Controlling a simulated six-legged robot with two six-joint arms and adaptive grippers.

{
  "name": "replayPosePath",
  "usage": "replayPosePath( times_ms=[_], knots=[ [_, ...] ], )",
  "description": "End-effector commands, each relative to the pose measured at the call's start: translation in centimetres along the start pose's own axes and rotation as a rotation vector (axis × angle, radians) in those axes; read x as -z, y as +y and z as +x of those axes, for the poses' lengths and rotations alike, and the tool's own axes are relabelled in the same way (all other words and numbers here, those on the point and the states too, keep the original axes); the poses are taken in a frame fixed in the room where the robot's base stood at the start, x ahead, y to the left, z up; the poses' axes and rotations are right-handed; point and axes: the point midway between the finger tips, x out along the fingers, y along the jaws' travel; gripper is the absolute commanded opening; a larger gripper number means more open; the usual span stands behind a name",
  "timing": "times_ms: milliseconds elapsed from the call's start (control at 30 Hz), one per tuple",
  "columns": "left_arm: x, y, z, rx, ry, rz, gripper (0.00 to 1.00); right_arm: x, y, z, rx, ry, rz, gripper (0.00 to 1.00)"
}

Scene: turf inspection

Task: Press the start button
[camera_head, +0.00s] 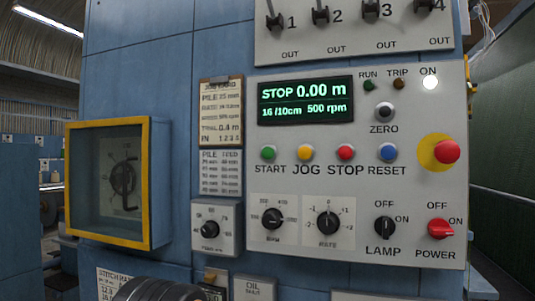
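The green START button (268,153) is on the light grey control panel (330,178), at the left end of a row of buttons, with its label below it. Nothing covers it. The display (305,100) above it reads STOP, 0.00 m, 16 /10cm and 500 rpm.
Right of START are yellow JOG (306,152), red STOP (346,152) and blue RESET (388,152) buttons. A red emergency knob (446,151) sticks out at right. A yellow-framed box (108,182) juts out at left.

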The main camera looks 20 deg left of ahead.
Motion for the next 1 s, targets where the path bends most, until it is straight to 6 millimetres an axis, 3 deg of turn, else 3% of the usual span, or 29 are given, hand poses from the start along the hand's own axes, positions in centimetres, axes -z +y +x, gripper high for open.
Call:
replayPosePath(
  times_ms=[567, 1000],
  knots=[
    [0.00, 0.00, 0.00, 0.000, 0.000, 0.000, 0.01, 0.00, 0.00, 0.00, 0.000, 0.000, 0.000, 0.00],
    [-0.01, 0.00, 0.00, 0.000, 0.000, 0.000, 0.00, 0.00, 0.00, 0.00, 0.000, 0.000, 0.000, 0.00]
  ],
)
